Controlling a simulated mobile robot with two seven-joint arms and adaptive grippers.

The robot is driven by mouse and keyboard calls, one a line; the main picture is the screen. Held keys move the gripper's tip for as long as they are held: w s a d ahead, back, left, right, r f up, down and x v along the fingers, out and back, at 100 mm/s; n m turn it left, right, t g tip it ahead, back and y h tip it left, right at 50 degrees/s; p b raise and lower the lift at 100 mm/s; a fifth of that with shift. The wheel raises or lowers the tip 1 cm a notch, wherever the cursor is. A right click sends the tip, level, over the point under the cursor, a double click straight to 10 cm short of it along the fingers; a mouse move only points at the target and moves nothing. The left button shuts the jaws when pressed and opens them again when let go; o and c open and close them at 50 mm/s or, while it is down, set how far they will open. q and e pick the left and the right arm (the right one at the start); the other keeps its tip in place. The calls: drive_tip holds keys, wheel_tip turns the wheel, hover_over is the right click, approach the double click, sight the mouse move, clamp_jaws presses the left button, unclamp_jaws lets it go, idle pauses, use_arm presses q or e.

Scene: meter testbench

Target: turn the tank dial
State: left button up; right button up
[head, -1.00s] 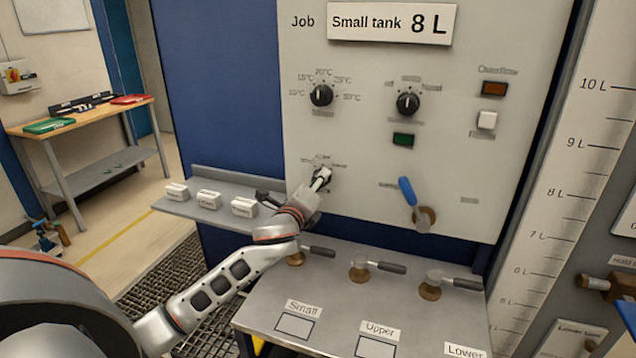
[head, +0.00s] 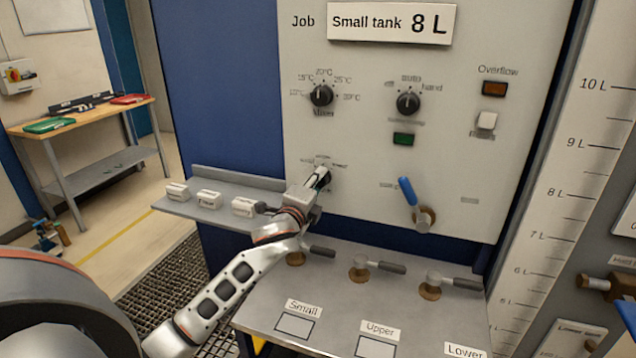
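The panel (head: 365,130) carries a job sign (head: 393,23) reading "Small tank 8 L". My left gripper (head: 320,180) is at the panel's lower left, over the lower-left dial position. Its fingers and wrist hide the dial, and only part of the printed scale above it shows. I cannot tell how far the fingers are closed or whether they grip the dial. My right gripper is not in view.
Above are a temperature dial (head: 321,96) and an auto/hand dial (head: 408,102). A blue-handled lever (head: 409,194) is to the right. Below, a grey bench (head: 345,299) bears several valve levers. A shelf (head: 220,210) with white blocks lies left of my wrist.

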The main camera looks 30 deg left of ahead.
use_arm(q)
drive_tip(key=o, duration=1.1)
drive_tip(key=v, duration=1.2)
drive_tip(key=shift+s+f, duration=0.1)
